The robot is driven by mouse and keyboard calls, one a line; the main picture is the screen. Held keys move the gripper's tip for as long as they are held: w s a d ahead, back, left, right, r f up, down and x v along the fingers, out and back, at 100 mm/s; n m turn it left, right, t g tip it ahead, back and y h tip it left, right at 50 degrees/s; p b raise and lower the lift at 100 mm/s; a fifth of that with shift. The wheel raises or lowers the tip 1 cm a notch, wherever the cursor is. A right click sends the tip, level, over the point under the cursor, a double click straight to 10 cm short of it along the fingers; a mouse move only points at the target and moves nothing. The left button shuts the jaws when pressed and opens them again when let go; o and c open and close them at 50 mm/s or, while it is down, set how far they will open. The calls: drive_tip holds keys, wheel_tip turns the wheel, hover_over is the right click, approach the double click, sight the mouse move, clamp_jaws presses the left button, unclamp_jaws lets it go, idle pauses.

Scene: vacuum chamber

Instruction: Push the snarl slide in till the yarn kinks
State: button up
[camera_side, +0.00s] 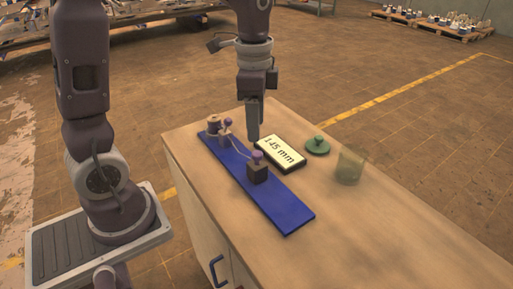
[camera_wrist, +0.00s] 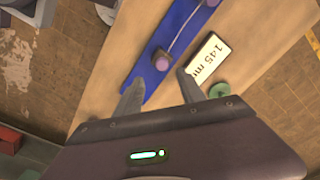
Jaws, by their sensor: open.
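A blue board (camera_side: 285,213) lies on the bench. A dark block (camera_side: 257,174) with a purple knob (camera_side: 257,157) stands near its middle; this knob also shows in the wrist view (camera_wrist: 161,60). At the board's far end stand a second purple knob (camera_side: 228,123) and a brown spool-like post (camera_side: 213,125). A pale yarn (camera_wrist: 184,32) runs between the two knobbed parts, slightly curved in the side view. I cannot tell which part is the snarl slide. My gripper (camera_side: 253,137) is open and empty above the board; its fingertips (camera_wrist: 160,87) appear apart from the knob.
A display reading 145 mm (camera_side: 281,153) lies right of the board. A green knobbed disc (camera_side: 317,146) and a translucent cup-like block (camera_side: 349,166) stand farther right. The bench (camera_side: 390,235) is clear at the front right.

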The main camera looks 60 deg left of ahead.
sight(257, 153)
drive_tip(key=f, duration=0.8)
drive_tip(key=shift+w+a, duration=0.15)
drive_tip(key=shift+w, duration=0.15)
clamp_jaws()
idle(0.9)
